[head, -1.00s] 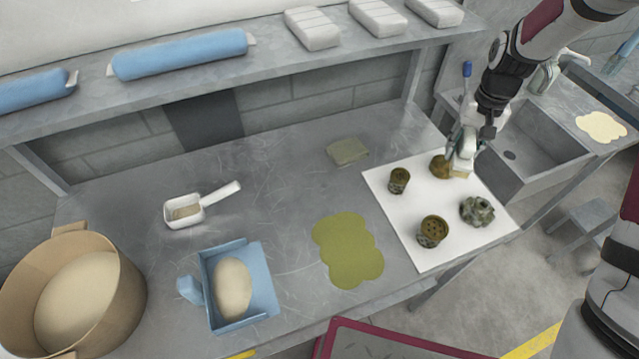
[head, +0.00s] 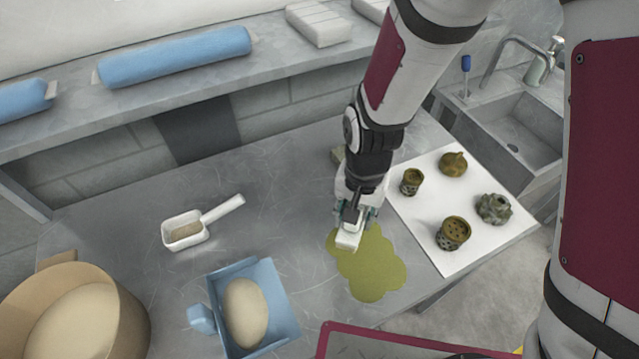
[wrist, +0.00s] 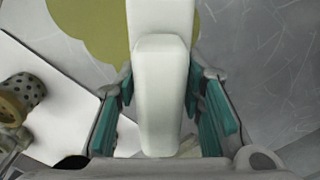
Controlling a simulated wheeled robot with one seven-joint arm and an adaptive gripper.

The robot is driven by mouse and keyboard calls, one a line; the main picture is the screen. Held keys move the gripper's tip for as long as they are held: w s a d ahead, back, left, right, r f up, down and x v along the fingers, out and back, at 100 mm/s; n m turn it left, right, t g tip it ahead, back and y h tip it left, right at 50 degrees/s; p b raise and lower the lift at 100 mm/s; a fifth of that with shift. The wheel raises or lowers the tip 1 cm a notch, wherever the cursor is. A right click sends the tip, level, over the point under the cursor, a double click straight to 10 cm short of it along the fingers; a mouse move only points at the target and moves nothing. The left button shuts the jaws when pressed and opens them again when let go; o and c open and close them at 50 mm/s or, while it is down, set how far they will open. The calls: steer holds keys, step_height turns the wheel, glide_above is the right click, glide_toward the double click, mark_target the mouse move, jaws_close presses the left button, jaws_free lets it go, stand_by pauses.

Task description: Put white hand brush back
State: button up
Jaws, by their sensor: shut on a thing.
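My gripper (head: 356,212) is shut on the white hand brush (head: 347,241). It is over the back left part of the olive-green puddle (head: 372,272) on the metal bench. In the wrist view the brush's smooth white body (wrist: 160,95) runs lengthwise between the teal finger pads of my gripper (wrist: 163,92). The brush's underside is hidden, so I cannot tell whether it touches the bench. The puddle also shows beyond it in the wrist view (wrist: 90,25).
A white mat (head: 425,215) with several dirty metal parts lies right of my gripper. A white scoop (head: 185,232), a blue dustpan-like tray (head: 282,305) and a round tub (head: 130,310) stand left. A shelf (head: 70,125) overhangs the back. A sink (head: 520,135) is at right.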

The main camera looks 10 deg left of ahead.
glide_above(318, 202)
steer(key=shift+f+p, duration=0.3)
steer(key=shift+f, duration=0.25)
steer(key=shift+w+f+p, duration=0.1)
steer(key=shift+f+p, duration=0.2)
steer(key=shift+f, duration=1.45)
steer(key=shift+f, duration=0.2)
steer(key=o, duration=1)
steer(key=shift+r, duration=0.1)
step_height(318, 202, up, 12)
steer(key=b, duration=0.1)
steer(key=shift+r, duration=0.1)
